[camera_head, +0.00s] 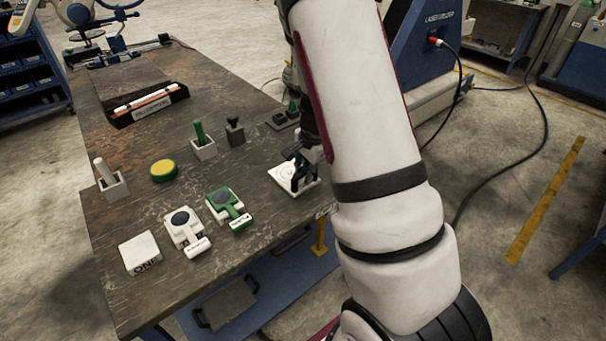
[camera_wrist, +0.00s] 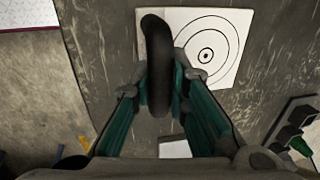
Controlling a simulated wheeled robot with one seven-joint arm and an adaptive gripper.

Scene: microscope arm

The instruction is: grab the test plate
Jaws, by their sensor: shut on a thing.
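A flat white square plate with black concentric rings (camera_head: 283,174) lies on the workbench near its right edge. It also shows at the top of the wrist view (camera_wrist: 224,62). My gripper (camera_head: 304,176) is low over this plate, partly covering it. In the wrist view my gripper (camera_wrist: 160,82) has its green-lined fingers shut on a dark rounded piece (camera_wrist: 157,50), seen nearly edge-on and upright between them. I cannot tell from these views whether that piece is the test plate. My arm hides part of the bench edge.
The workbench (camera_head: 145,215) also holds a green peg in a block (camera_head: 201,139), a yellow round button (camera_head: 163,170), white and green switch pieces (camera_head: 228,204), and a white block (camera_head: 141,253). A blue machine (camera_head: 420,45) stands behind my arm.

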